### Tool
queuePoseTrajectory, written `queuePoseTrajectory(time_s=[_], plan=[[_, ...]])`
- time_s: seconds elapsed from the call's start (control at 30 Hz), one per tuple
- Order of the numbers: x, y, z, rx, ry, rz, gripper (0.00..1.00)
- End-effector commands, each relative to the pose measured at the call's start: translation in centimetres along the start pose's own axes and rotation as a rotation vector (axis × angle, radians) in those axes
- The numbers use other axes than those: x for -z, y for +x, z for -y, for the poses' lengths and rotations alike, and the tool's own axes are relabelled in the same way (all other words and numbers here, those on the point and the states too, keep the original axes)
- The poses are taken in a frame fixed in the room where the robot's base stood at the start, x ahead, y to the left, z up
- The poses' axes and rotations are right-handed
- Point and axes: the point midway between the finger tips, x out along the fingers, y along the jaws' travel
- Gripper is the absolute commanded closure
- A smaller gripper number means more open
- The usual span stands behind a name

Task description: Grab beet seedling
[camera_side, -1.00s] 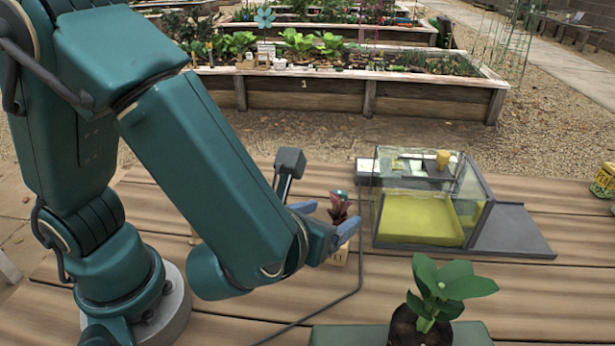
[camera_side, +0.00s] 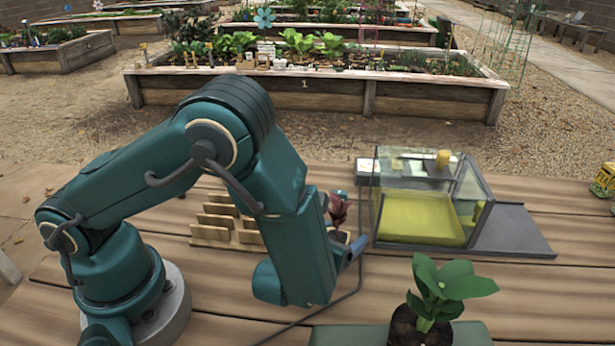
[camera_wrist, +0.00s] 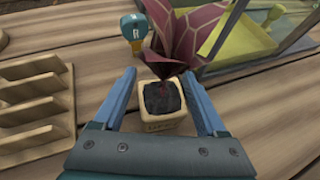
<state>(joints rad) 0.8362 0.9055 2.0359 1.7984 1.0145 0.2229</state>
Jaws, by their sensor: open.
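The beet seedling (camera_side: 339,209) has dark red leaves and stands on the wooden table, left of the clear box in the side view. In the wrist view its leaves (camera_wrist: 186,32) rise above a small beige pot (camera_wrist: 161,123) with dark soil. My gripper (camera_wrist: 160,78) is open, with one blue finger on each side of the pot and visible gaps between. In the side view, my gripper (camera_side: 355,250) is low, close to the pot, and mostly hidden behind my own arm. The lower pot is partly hidden there.
A slotted wooden rack (camera_side: 214,229) stands to the left. A clear-walled box with a yellow-green tray (camera_side: 420,222) and grey ramp (camera_side: 515,230) is to the right. A green potted plant (camera_side: 440,290) is in front.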

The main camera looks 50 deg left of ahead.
Motion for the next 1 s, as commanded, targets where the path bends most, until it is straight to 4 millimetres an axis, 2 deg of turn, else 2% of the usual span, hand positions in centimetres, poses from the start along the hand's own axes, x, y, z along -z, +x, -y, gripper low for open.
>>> queuePoseTrajectory(time_s=[0.27, 0.3, 0.47, 0.8, 1.0], plan=[[0.01, 0.46, 0.01, 0.001, 0.0, 0.0, 0.26], [0.01, 0.46, 0.01, 0.001, 0.0, 0.0, 0.33], [0.01, 0.44, 0.0, 0.001, 0.0, -0.001, 0.94], [-0.05, 0.41, 0.0, 0.001, 0.0, 0.0, 0.95], [-0.75, 0.05, 0.05, 0.002, -0.003, 0.001, 0.95]])
